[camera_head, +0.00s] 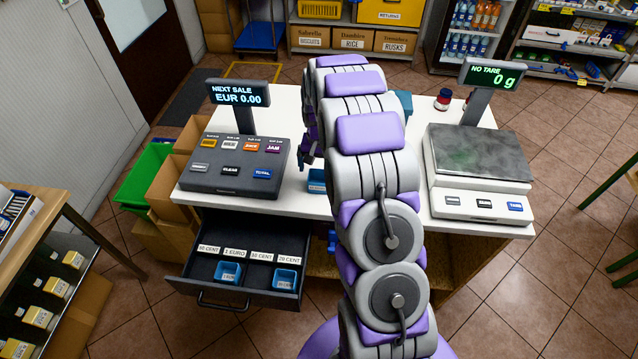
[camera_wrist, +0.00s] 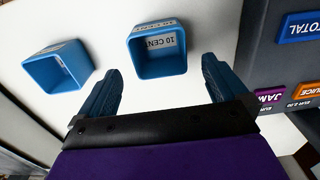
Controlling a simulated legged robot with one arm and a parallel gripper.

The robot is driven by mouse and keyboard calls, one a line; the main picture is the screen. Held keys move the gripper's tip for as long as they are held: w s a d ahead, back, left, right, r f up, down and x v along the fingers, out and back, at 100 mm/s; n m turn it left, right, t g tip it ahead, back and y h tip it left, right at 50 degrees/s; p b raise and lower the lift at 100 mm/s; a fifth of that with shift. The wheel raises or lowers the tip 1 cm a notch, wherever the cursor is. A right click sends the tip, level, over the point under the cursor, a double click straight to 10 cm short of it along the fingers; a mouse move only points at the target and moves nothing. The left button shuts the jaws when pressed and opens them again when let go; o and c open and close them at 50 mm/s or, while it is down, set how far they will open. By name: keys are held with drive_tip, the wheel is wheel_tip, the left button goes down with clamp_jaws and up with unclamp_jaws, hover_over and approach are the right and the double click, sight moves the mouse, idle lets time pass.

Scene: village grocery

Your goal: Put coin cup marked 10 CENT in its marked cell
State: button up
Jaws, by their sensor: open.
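The blue coin cup marked 10 CENT (camera_wrist: 158,68) stands on the white counter (camera_wrist: 112,22) in the wrist view. A second blue cup (camera_wrist: 57,66) stands left of it, its label unreadable. My gripper (camera_wrist: 160,75) is open and empty, its blue fingers either side of the 10 CENT cup's near end; contact cannot be told. In the head view my gripper (camera_head: 308,157) is mostly hidden by my arm, with a blue cup (camera_head: 317,181) partly visible below it.
Blue cups sit in the second cell (camera_head: 229,272) and the rightmost cell (camera_head: 285,279). The register keypad (camera_head: 235,167) stands left of my gripper, above the drawer. A scale (camera_head: 478,170) stands on the right. Cardboard boxes (camera_head: 175,190) flank the counter's left side.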

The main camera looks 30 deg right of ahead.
sight(319, 174)
drive_tip(key=f, duration=0.2)
drive_tip(key=shift+s+d+f+b, duration=0.3)
drive_tip(key=shift+s+f+b, duration=0.05)
drive_tip(key=shift+s, duration=0.05)
drive_tip(key=shift+a+f, duration=0.6)
drive_tip(key=shift+f, duration=0.3)
drive_tip(key=shift+w+a, duration=0.1)
drive_tip(key=shift+a, duration=0.2)
drive_tip(key=shift+a+r, duration=0.15)
drive_tip(key=shift+c, duration=0.3)
drive_tip(key=shift+d, duration=0.9)
drive_tip(key=c, duration=0.6)
drive_tip(key=shift+c, duration=0.7)
drive_tip(key=shift+a, duration=0.65)
drive_tip(key=c, duration=0.3)
drive_tip(key=shift+d+r, duration=0.3)
drive_tip(key=shift+r, duration=0.15)
wheel_tip(319, 174, up, 3)
drive_tip(key=shift+d+f+p, duration=0.1)
drive_tip(key=shift+d+p, duration=0.05)
drive_tip(key=shift+p, duration=0.3)
drive_tip(key=shift+s+r+p, duration=0.15)
drive_tip(key=shift+s+p, duration=0.15)
drive_tip(key=shift+s, duration=2.35)
drive_tip(key=shift+s+r+p, duration=0.2)
drive_tip(key=shift+s+p, duration=0.1)
drive_tip(key=shift+s, duration=2.35)
drive_tip(key=shift+s+r+p, duration=0.15)
drive_tip(key=shift+s+p, duration=0.15)
drive_tip(key=shift+s, duration=2.35)
